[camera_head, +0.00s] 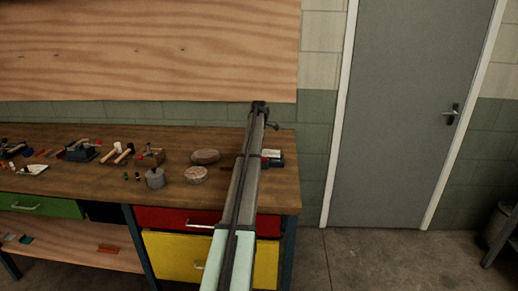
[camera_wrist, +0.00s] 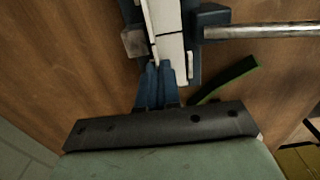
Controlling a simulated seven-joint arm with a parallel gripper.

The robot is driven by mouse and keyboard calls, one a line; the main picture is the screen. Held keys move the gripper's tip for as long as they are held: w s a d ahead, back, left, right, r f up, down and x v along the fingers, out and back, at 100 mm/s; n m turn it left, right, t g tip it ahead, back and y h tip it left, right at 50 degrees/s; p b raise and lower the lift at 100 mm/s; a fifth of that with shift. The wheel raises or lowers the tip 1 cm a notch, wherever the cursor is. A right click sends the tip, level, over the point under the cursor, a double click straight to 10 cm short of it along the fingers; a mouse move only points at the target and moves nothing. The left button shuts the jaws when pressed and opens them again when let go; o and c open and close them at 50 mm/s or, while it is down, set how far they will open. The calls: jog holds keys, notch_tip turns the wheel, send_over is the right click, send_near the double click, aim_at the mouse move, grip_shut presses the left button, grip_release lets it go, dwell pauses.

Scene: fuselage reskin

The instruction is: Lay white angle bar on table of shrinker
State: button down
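The white angle bar (camera_wrist: 165,22) is at the top centre of the wrist view, with its near end at my gripper's fingertips. My gripper (camera_wrist: 158,66) has its blue fingers close together on that near end. The blue shrinker (camera_wrist: 208,15) is right beside the bar, with a metal handle (camera_wrist: 262,30) reaching right. The bar lies over or against the shrinker; I cannot tell whether it touches its table. In the head view the shrinker (camera_head: 274,157) is a small machine at the bench's right end, partly hidden by my arm. My gripper is hidden there.
The wooden workbench (camera_head: 110,182) holds a round grey tin (camera_head: 155,178), two oval blocks, mallets and other tools to the left. A green strip (camera_wrist: 230,78) lies just right of my fingers. A wall and a door (camera_head: 415,100) stand behind.

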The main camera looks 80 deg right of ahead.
jog(key=shift+f, duration=0.65)
jog(key=c, duration=1.3)
grip_release()
jog(key=shift+o, duration=0.2)
notch_tip(320, 180, up, 14)
